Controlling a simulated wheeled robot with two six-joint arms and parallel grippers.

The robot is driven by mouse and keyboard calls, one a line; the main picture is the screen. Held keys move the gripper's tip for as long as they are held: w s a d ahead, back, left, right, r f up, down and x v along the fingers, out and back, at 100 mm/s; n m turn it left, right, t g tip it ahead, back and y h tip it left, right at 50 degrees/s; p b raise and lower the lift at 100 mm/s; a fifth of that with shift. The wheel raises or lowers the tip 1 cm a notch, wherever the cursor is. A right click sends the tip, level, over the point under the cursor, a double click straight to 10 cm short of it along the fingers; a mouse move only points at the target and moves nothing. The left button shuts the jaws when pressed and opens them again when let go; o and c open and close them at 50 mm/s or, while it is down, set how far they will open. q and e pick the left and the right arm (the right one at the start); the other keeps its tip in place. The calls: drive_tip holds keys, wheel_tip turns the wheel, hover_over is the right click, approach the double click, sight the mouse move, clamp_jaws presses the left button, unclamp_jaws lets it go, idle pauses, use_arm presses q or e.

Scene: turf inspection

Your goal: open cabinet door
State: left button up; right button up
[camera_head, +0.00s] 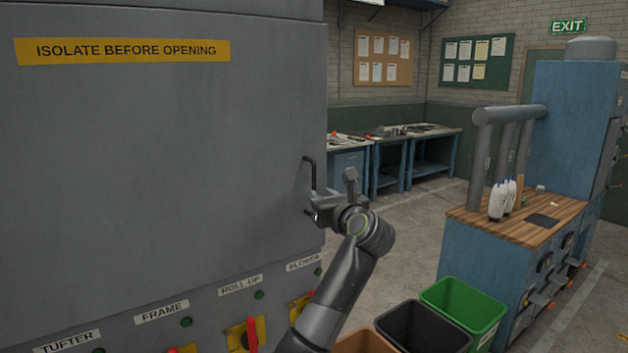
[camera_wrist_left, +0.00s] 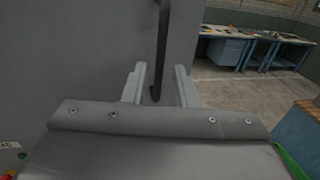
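The grey cabinet door (camera_head: 160,140) fills the left of the head view. It carries a yellow "ISOLATE BEFORE OPENING" label (camera_head: 122,50), and I see no gap at its right edge. A dark upright bar handle (camera_head: 309,170) is near that edge; it also shows in the left wrist view (camera_wrist_left: 163,40). My left gripper (camera_head: 326,203) is at the handle's lower part. In the left wrist view my left gripper (camera_wrist_left: 160,68) is open, with the bar's lower end between its fingers; I cannot tell if they touch it. My right gripper is out of view.
Switches and labels run below the door, including a red-handled switch (camera_head: 252,335). A green bin (camera_head: 462,305) and a black bin (camera_head: 420,330) stand at lower right. A wooden-topped blue bench (camera_head: 515,228) is beyond them. Floor (camera_head: 420,225) is clear behind.

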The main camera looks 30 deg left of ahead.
sight(315, 189)
use_arm(q)
drive_tip(key=p+x, duration=0.1)
drive_tip(key=x, duration=0.3)
drive_tip(key=shift+w+a+r, duration=0.1)
drive_tip(key=shift+w+a, duration=0.05)
drive_tip(key=shift+a, duration=0.05)
drive_tip(key=shift+w+a+p, duration=0.35)
drive_tip(key=shift+a, duration=0.15)
drive_tip(key=shift+c, duration=0.5)
clamp_jaws()
